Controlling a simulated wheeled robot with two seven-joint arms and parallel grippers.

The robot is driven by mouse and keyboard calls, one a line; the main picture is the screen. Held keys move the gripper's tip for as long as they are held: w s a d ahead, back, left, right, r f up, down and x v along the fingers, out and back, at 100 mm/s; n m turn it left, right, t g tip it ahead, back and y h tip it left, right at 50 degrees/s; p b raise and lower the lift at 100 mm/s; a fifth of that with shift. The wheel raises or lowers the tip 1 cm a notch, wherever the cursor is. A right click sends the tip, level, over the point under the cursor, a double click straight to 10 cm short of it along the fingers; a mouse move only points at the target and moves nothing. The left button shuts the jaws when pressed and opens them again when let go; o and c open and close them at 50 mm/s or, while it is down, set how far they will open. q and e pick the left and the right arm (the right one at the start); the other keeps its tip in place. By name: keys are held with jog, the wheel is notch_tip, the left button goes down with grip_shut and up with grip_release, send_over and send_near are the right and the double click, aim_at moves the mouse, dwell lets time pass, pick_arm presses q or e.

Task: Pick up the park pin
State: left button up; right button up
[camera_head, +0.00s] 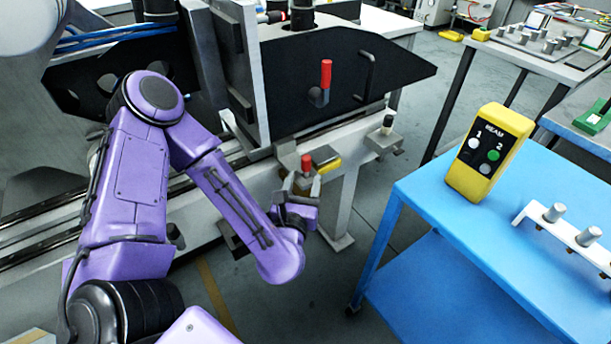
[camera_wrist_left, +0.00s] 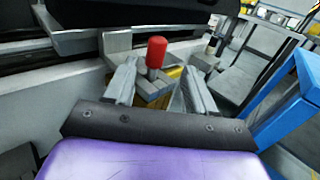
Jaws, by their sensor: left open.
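A pin with a red knob (camera_head: 307,162), which looks like the park pin, stands upright in a small grey and yellow block (camera_head: 328,164) on the machine's front rail. It also shows in the left wrist view (camera_wrist_left: 156,52), straight ahead between the fingers. My left gripper (camera_head: 303,187) is open and empty in front of the pin, its fingers pointing at it. In the left wrist view the open fingers (camera_wrist_left: 158,85) stand one on each side of the knob, apart from it. The pin's lower part is partly hidden. My right gripper is not in view.
A black-knobbed pin (camera_head: 388,121) stands farther right on the rail. A red handle (camera_head: 326,76) sits on the black plate (camera_head: 345,60) behind. A blue cart (camera_head: 440,210) at the right holds a yellow control box (camera_head: 488,152) and a white pin rack (camera_head: 566,234).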

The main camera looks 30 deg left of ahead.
aim_at(305, 168)
pick_arm(q)
jog(key=p+x, duration=0.1)
jog(key=x, duration=0.2)
jog(key=p+x, duration=0.1)
jog(key=x, duration=0.2)
jog(key=shift+a+f, duration=0.1)
jog(key=shift+a, duration=0.3)
jog(key=shift+w+a+f, duration=0.1)
jog(key=shift+w+f, duration=0.05)
jog(key=shift+w, duration=0.2)
jog(key=c, duration=1)
